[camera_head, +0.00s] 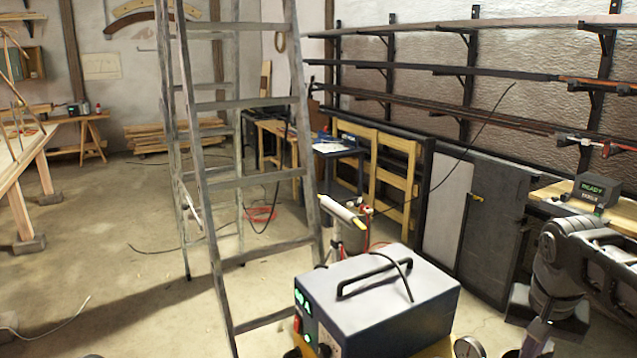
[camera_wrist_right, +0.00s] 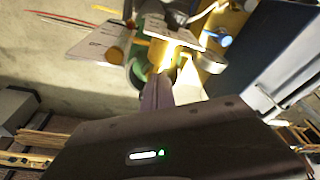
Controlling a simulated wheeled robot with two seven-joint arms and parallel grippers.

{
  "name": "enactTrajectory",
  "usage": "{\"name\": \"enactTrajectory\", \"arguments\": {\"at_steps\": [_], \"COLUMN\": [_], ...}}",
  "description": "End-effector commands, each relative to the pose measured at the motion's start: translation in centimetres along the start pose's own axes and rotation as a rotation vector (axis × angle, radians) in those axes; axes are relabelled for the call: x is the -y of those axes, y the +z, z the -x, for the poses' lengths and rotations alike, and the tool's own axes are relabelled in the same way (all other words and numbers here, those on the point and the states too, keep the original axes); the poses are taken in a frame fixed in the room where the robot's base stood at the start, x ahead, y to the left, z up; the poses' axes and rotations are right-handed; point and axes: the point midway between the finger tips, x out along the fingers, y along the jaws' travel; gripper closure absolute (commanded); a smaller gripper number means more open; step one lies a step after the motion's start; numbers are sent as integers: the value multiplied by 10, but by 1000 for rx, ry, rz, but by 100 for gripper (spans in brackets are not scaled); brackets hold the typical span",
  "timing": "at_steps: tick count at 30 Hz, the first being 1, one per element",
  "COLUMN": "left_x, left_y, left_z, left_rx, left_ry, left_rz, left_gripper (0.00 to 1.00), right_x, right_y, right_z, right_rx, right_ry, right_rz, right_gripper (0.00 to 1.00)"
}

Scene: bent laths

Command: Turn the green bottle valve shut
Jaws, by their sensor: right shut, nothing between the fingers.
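My right gripper (camera_wrist_right: 157,82) is shut, its fingers together and nothing between them. In the right wrist view its tips point at a brightly lit brass fitting (camera_wrist_right: 166,55). A dark green round part (camera_wrist_right: 138,62), likely the bottle valve's wheel, lies just beyond the tips and to their left. The fingers overlap this area, and I cannot tell whether they touch it. In the head view my right arm reaches down at the lower right, and the gripper is mostly cut off by the bottom edge. The green valve cannot be made out there. My left gripper is not in view.
A blue-and-white welding machine (camera_head: 385,290) stands left of my right arm. A stepladder (camera_head: 240,182) stands farther left. A bench with a "READY" box (camera_head: 597,190) is at the right.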

Motion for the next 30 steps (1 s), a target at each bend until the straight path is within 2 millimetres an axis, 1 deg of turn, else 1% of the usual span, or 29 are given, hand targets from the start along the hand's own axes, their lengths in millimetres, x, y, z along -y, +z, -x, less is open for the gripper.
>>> {"name": "enactTrajectory", "arguments": {"at_steps": [5,8,11,18,21,24,30], "left_x": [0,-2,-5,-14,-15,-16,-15], "left_y": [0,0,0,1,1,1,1], "left_z": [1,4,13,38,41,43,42], "left_rx": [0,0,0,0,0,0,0], "left_ry": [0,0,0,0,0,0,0], "left_rz": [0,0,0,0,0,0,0], "left_gripper": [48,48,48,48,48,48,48], "right_x": [0,0,0,1,0,0,0], "right_y": [0,-1,-4,-12,-14,-15,-15], "right_z": [0,5,15,46,55,58,58], "right_rx": [1,1,1,1,1,1,2], "right_ry": [0,0,-1,-1,-1,-1,0], "right_rz": [0,0,0,1,0,0,0], "right_gripper": [100,100,100,100,100,100,100]}}
